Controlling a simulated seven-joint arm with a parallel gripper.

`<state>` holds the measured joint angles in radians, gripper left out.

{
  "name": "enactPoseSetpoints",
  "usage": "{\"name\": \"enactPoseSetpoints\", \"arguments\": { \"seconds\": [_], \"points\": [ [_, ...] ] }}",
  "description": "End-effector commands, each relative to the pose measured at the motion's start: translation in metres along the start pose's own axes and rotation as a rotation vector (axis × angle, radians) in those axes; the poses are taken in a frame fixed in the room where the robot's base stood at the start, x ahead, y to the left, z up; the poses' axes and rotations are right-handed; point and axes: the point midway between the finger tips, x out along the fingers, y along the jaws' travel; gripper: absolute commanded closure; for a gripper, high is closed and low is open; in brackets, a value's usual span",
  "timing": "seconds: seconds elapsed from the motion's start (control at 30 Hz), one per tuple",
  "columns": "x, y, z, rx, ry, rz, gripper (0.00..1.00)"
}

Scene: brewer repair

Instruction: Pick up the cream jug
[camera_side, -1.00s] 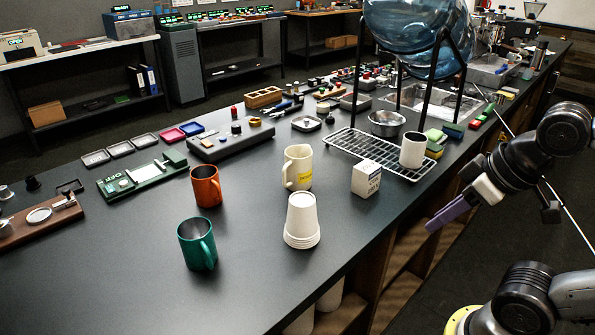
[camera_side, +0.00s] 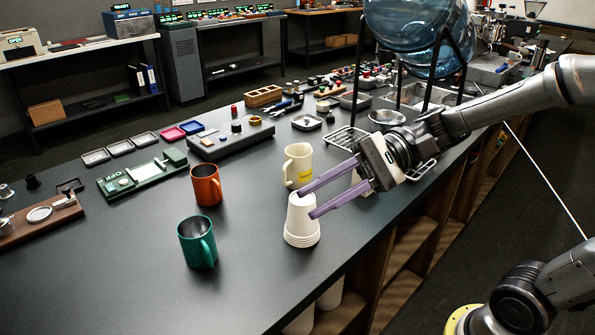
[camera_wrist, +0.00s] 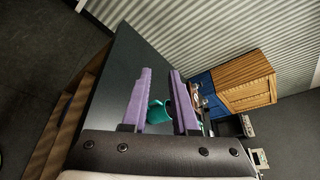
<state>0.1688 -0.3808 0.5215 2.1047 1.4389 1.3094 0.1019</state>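The cream jug (camera_side: 297,158) stands upright on the dark counter in the side view, with a yellow label low on its side and its handle to the left. My gripper (camera_side: 306,203) is open, its two purple fingers pointing left, in front of the jug and over the upper part of the stacked white cups (camera_side: 301,232) in the picture. Nothing is between the fingers. I cannot tell whether a finger touches the jug or cups. In the wrist view the open fingers (camera_wrist: 161,72) frame a teal mug (camera_wrist: 157,112) farther off; I cannot make out the jug there.
An orange mug (camera_side: 206,186) and the teal mug (camera_side: 197,243) stand to the left. A grey control box (camera_side: 230,139) lies behind. The counter's left front is clear.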

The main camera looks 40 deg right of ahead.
Motion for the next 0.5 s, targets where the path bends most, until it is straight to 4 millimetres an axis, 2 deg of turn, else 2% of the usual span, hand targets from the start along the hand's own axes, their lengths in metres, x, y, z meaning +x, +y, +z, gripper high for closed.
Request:
{"name": "enactPoseSetpoints", "arguments": {
  "seconds": [0.03, 0.13, 0.2, 0.27, 0.3, 0.4, 0.5],
  "points": [
    [0.0, -0.016, -0.023, 0.103, -0.019, -0.093, 0.73],
    [-0.009, -0.046, -0.072, 0.285, -0.043, -0.296, 0.73],
    [-0.022, -0.059, -0.116, 0.412, -0.044, -0.448, 0.73],
    [-0.037, -0.061, -0.159, 0.519, -0.031, -0.58, 0.73],
    [-0.049, -0.058, -0.19, 0.59, -0.014, -0.666, 0.73],
    [-0.076, -0.032, -0.256, 0.741, 0.046, -0.836, 0.73],
    [-0.087, -0.001, -0.29, 0.838, 0.094, -0.89, 0.73]
  ]
}}
